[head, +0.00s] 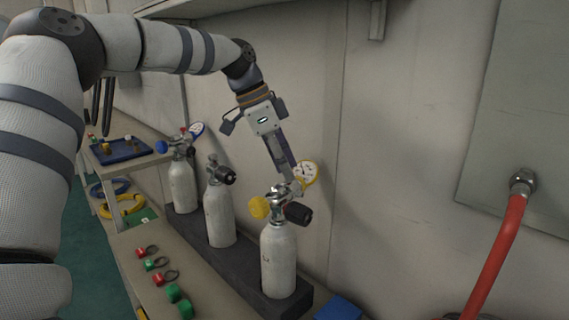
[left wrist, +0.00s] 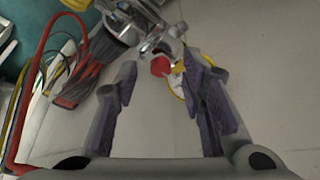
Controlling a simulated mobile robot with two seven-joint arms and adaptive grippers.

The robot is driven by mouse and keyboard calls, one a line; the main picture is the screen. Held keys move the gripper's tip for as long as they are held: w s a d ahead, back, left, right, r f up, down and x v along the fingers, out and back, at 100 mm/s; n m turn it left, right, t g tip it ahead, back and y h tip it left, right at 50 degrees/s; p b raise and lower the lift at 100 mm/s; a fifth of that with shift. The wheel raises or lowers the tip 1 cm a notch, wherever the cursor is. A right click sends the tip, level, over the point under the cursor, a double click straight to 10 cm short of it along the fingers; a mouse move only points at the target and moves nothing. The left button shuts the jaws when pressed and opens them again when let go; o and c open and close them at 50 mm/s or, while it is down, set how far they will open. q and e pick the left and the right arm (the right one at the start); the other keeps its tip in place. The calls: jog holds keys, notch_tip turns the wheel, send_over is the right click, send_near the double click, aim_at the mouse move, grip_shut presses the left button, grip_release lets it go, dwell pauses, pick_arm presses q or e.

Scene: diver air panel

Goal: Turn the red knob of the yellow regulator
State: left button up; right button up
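The yellow regulator (head: 259,207) sits on top of the nearest white cylinder (head: 278,262), with a yellow knob on its left and a black handwheel (head: 298,213) in front. Its yellow-rimmed gauge (head: 306,173) faces out behind my left gripper (head: 291,181). The red knob (left wrist: 160,65) shows in the left wrist view, between the open fingertips of my left gripper (left wrist: 160,68), with visible gaps on both sides. The gauge (left wrist: 175,84) is partly seen behind it. In the head view the red knob is hidden by the gripper. My right gripper is in neither view.
Two more cylinders (head: 219,215) (head: 183,186) stand in the dark rack to the left. Red and green small parts (head: 155,264) lie on the bench in front. A wall is close behind the cylinders. A red hose (head: 497,252) hangs at the right.

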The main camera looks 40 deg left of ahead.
pick_arm(q)
grip_shut()
jog(key=shift+r+n, duration=0.1)
jog(key=shift+n, duration=0.3)
jog(key=n+y, duration=0.1)
jog(key=n, duration=0.2)
jog(key=shift+s+d+t, duration=0.1)
jog(key=shift+t, duration=0.2)
jog(key=n, duration=0.1)
jog(key=n+y, duration=0.1)
jog(key=n, duration=0.1)
jog(key=n+y, duration=0.1)
jog(key=n, duration=0.1)
jog(key=shift+d, duration=0.25)
jog(key=n+y, duration=0.1)
jog(key=n, duration=0.1)
jog(key=n+y, duration=0.1)
jog(key=n, duration=0.3)
jog(key=shift+d+n+y, duration=0.25)
jog(key=shift+n+y, duration=0.15)
jog(key=n, duration=0.2)
jog(key=n+g+y, duration=0.1)
jog(key=n, duration=0.1)
jog(key=n+g, duration=0.1)
jog(key=shift+w+d+n, duration=0.2)
jog(key=shift+w+n, duration=0.05)
jog(key=shift+n, duration=0.15)
